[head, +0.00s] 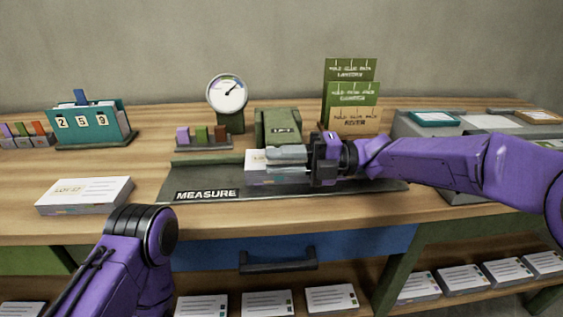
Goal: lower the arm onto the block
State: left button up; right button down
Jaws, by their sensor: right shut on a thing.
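The block (263,175), a white stack with coloured marks on its edge, sits on the dark measuring bed (385,186) in the head view. A green upright part marked LIFT (279,128) stands just behind the block; it looks like the raised arm. My right gripper (286,155) reaches in from the right, its grey fingers shut at the upper part of the block and hiding some of it. I cannot see whether the block bears fully on the bed. My left arm shows at the lower left, but its gripper is out of view.
A dial gauge (227,94) stands behind small coloured blocks (202,137). Green cards (351,95) stand behind my right wrist. A blue drawer (345,244) is below the bench edge.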

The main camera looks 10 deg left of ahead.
jog(key=shift+s+f, duration=0.1)
jog(key=shift+f, duration=0.65)
jog(key=c, duration=1.1)
grip_release()
jog(key=shift+r, duration=0.25)
jog(key=shift+d, duration=0.2)
jog(key=v, duration=0.7)
jog(key=shift+w+d, duration=0.15)
jog(key=shift+w, duration=0.05)
